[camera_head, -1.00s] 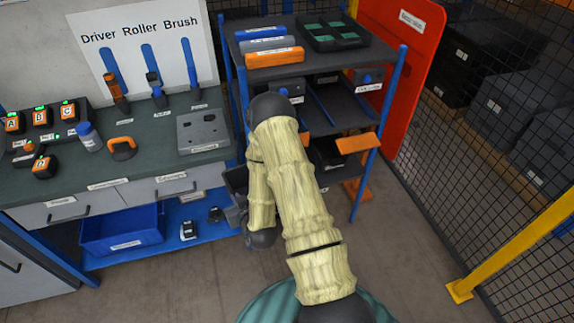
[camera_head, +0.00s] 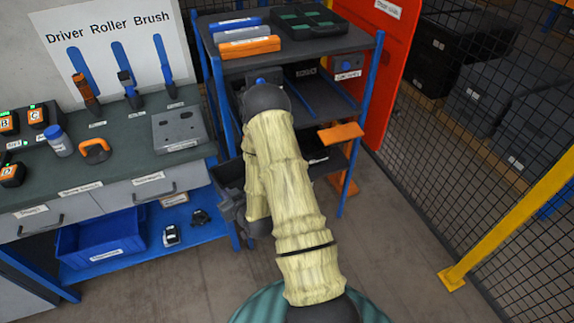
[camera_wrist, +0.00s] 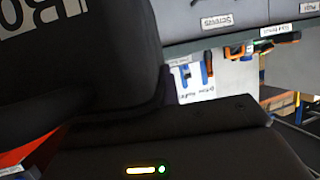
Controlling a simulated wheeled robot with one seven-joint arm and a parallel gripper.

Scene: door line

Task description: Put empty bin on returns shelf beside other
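The shelf rack (camera_head: 225,112) has blue posts and dark shelves and stands in the middle of the head view. A dark bin (camera_head: 230,174) shows at its lower left, beside the near left post and partly behind my arm. My gripper (camera_head: 236,208) is at this bin, low and left of my forearm; its fingers are hidden, so the grip is unclear. In the wrist view a dark surface with large pale letters (camera_wrist: 45,15) fills the upper left, close to the camera.
A workbench (camera_head: 95,160) with tools stands left, with a blue tub (camera_head: 100,240) below. Cases (camera_head: 249,46) lie on the rack top. An orange flap (camera_head: 341,131) juts from the rack's right. A red panel (camera_head: 390,60) and mesh fence (camera_head: 470,140) bound the right.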

